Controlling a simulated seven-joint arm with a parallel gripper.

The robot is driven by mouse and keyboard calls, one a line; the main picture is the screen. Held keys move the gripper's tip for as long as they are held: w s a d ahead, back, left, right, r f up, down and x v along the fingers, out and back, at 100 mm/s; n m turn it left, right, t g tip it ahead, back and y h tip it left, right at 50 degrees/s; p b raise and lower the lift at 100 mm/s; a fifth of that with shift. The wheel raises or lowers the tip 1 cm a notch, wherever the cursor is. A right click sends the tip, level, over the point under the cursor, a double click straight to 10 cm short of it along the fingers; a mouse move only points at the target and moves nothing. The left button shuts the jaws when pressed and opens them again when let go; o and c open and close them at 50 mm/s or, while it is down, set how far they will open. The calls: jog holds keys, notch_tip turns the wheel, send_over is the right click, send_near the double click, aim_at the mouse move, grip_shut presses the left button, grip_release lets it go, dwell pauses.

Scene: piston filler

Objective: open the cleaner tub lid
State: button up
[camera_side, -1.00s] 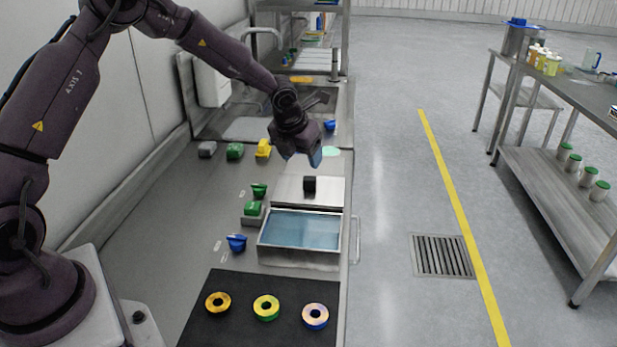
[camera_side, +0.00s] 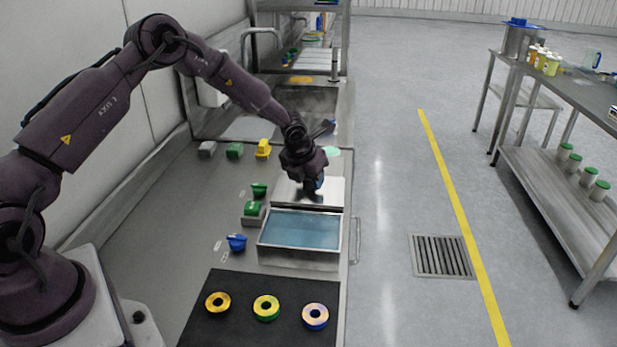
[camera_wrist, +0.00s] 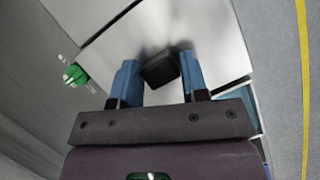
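The cleaner tub (camera_side: 298,258) is a steel box on the counter with blue liquid showing in its open front part. Its flat steel lid (camera_side: 336,188) lies behind that opening; it fills much of the wrist view (camera_wrist: 215,35). The lid's black block handle (camera_wrist: 160,69) stands between my fingers in the wrist view. My gripper (camera_side: 314,191) is low over the lid and hides most of the handle in the side view. In the wrist view my gripper (camera_wrist: 158,72) is open, with a blue finger on either side of the handle and gaps visible.
Green (camera_side: 252,208) and blue (camera_side: 237,242) knobs stand left of the tub. A black mat (camera_side: 240,325) with three coloured rings lies in front. Yellow (camera_side: 263,148) and other small blocks sit farther back. The floor right of the counter is clear near it.

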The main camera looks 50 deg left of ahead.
jog(key=shift+a, duration=0.1)
grip_shut()
jog(key=w+a, duration=0.7)
jog(key=shift+w, duration=0.3)
jog(key=shift+w+a, duration=0.45)
jog(key=shift+a, duration=0.25)
jog(key=o, duration=0.7)
grip_release()
jog(key=v, duration=1.3)
jog(key=shift+s, duration=0.15)
